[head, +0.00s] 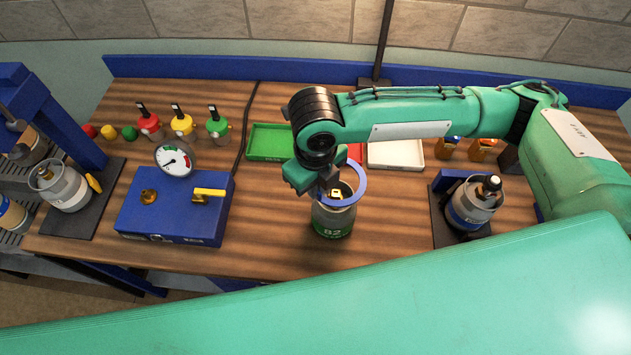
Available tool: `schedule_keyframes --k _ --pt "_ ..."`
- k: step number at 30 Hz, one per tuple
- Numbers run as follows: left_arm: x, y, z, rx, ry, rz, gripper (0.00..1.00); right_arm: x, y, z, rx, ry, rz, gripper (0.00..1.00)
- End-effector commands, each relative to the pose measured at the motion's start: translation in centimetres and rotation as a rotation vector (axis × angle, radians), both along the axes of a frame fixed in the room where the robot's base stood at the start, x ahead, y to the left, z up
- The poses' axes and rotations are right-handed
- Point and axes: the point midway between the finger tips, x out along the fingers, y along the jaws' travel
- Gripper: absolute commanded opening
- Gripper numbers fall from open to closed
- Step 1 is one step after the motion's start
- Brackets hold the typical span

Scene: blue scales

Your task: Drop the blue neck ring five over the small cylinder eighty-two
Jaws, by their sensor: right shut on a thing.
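The small cylinder eighty-two (333,222) stands upright on the wooden bench near its front edge, with a green lower band marked 82 and a yellow valve at its top. My right gripper (325,190) is shut on the blue neck ring (361,185), holding it at the ring's left side. In the picture the ring overlaps the cylinder's top and the yellow valve shows through its opening. I cannot tell how high the ring is above the cylinder. The gripper hides part of the ring and of the cylinder's left shoulder. My left gripper is not in view.
A blue box with a gauge (174,208) stands to the left. Green (268,142) and white (396,154) trays lie behind, with a red one partly hidden by my arm. Another grey cylinder (473,205) stands on a dark plate at right. Bare bench lies on both sides of cylinder eighty-two.

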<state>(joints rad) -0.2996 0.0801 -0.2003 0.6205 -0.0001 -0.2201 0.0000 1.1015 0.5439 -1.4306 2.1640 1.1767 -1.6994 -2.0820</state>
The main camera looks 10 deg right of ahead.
Motion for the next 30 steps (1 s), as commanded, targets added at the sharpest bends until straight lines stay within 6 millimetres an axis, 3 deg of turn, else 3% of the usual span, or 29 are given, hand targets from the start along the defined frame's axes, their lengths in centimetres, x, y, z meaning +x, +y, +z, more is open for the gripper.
schedule_keyframes --k 30 --pt "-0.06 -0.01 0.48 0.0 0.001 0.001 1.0 0.03 0.01 -0.03 0.0 -0.001 0.0 0.0"
